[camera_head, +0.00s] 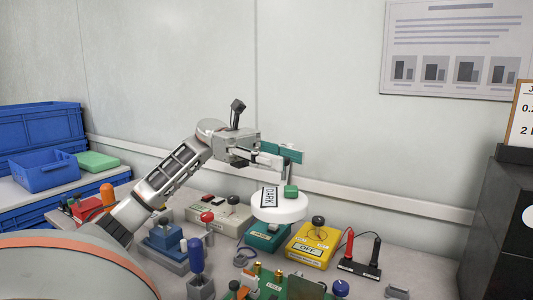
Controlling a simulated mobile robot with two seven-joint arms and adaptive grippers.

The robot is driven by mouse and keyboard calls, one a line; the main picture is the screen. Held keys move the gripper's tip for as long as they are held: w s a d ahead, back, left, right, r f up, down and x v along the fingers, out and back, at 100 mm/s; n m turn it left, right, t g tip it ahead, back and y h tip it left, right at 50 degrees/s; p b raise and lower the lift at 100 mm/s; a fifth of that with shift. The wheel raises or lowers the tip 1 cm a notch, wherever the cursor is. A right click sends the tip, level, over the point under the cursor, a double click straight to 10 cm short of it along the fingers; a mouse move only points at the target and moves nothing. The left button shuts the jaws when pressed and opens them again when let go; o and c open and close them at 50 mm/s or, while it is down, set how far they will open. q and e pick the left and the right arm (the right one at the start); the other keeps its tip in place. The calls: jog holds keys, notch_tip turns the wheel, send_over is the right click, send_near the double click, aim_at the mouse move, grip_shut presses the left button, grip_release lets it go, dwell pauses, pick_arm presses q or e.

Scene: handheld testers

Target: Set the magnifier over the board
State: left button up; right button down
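A round white head with a "DARK" label (279,207), probably the magnifier, is above the teal box, with a small green block on its top. A green circuit board (300,289) lies at the bottom edge, partly cut off, nearer to me than the head. My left gripper (281,164) is just above the white head, beside a teal bar (283,146). Its fingertips are small and overlap the bar and a grey upright, so I cannot tell whether it grips either. My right gripper is not in view.
A yellow tester (313,246) and a teal box (266,238) stand behind the board. Red and black probes (361,263) stand at right. A blue-handled tool (196,258) stands left of the board. A dark cabinet (497,235) bounds the right; blue crates (42,126) are at left.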

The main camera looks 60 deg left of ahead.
pick_arm(q)
jog(key=v, duration=1.1)
jog(key=shift+a, duration=0.15)
